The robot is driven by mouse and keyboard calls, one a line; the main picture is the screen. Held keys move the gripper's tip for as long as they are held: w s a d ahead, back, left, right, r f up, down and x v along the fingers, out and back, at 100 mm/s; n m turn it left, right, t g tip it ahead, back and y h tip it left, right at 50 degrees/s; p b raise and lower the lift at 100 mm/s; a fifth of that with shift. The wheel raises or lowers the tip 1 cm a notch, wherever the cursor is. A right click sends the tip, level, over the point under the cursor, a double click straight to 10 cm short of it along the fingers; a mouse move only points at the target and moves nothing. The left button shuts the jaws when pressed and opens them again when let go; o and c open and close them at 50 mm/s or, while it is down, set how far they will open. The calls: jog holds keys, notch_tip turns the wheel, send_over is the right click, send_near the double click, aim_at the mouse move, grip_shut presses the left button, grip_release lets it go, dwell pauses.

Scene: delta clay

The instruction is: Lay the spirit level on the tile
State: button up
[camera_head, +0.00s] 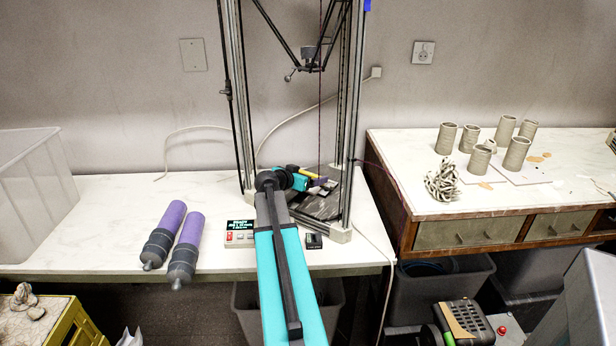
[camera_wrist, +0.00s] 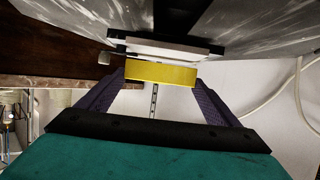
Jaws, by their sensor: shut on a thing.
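My gripper (camera_head: 316,178) reaches between the posts of the tall clay printer. In the wrist view, its two purple fingers (camera_wrist: 160,84) are shut on the yellow spirit level (camera_wrist: 162,74), one finger at each end. The level also shows as a thin yellow bar in the head view (camera_head: 309,173). A pale tile (camera_wrist: 160,49) lies just beyond the level in the wrist view. I cannot tell whether they touch. In the head view the tile is mostly hidden behind my gripper.
The printer's dark bed (camera_head: 318,207) lies under my gripper, with metal posts (camera_head: 354,120) close on both sides. A control box (camera_head: 239,233) and two purple clay cartridges (camera_head: 168,232) are to the left. Clay cups (camera_head: 517,153) stand on the right table.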

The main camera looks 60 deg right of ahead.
jog(key=shift+f+b, duration=0.35)
jog(key=shift+b, duration=0.25)
jog(key=o, duration=1)
jog(key=shift+r+p, duration=0.3)
jog(key=shift+p, duration=0.1)
jog(key=shift+r, duration=0.15)
jog(key=b+v, duration=0.1)
jog(key=v, duration=1.1)
jog(key=shift+w, duration=0.1)
